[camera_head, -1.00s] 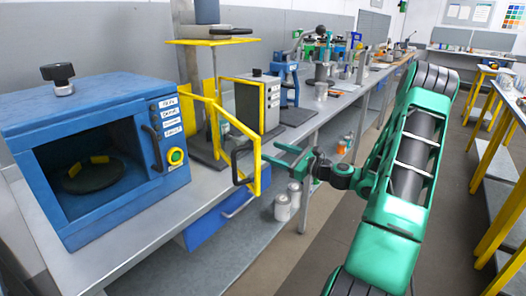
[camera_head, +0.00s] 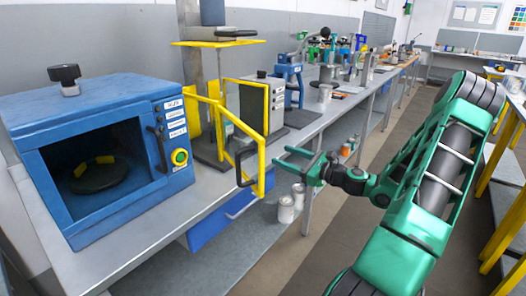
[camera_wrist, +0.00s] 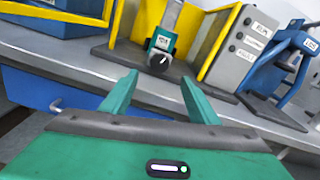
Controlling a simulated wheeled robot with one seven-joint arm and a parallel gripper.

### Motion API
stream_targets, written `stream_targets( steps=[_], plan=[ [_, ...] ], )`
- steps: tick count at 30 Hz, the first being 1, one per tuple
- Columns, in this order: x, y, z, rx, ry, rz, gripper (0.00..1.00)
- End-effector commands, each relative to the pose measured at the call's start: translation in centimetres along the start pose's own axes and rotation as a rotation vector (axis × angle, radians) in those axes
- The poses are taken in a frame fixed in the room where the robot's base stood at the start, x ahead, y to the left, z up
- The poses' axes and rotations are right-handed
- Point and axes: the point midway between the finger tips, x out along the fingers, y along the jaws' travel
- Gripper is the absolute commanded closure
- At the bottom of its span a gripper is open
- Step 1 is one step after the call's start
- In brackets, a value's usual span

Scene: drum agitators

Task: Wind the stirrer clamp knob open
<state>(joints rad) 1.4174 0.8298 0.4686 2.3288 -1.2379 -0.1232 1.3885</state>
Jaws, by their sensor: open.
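My gripper (camera_head: 281,156) is open and empty, with its two green fingers spread, in front of the yellow-framed stirrer stand (camera_head: 210,110). In the wrist view, between and beyond the fingertips (camera_wrist: 158,80), a small teal clamp block (camera_wrist: 164,42) with a white label sits on a grey post. A dark round knob (camera_wrist: 159,62) with a pale mark is on its front. The fingers are apart from the knob. The knob cannot be made out in the head view, behind the yellow guard.
The yellow guard door (camera_head: 240,135) with a black handle (camera_head: 243,165) juts out past the bench edge, close to my gripper. A blue machine (camera_head: 100,150) with a black top knob (camera_head: 66,76) stands left. A grey box (camera_head: 262,103) stands right of the guard. The aisle floor is clear.

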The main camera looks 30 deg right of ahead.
Motion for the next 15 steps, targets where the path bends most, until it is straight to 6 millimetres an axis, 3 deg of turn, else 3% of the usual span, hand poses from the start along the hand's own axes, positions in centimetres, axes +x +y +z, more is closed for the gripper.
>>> stream_targets(
  steps=[5, 15],
  plan=[
    [1.6, 0.1, 0.1, -0.001, -0.002, 0.005, 0.45],
    [7.5, 0.1, 0.0, -0.002, -0.001, 0.003, 0.45]
  ],
)
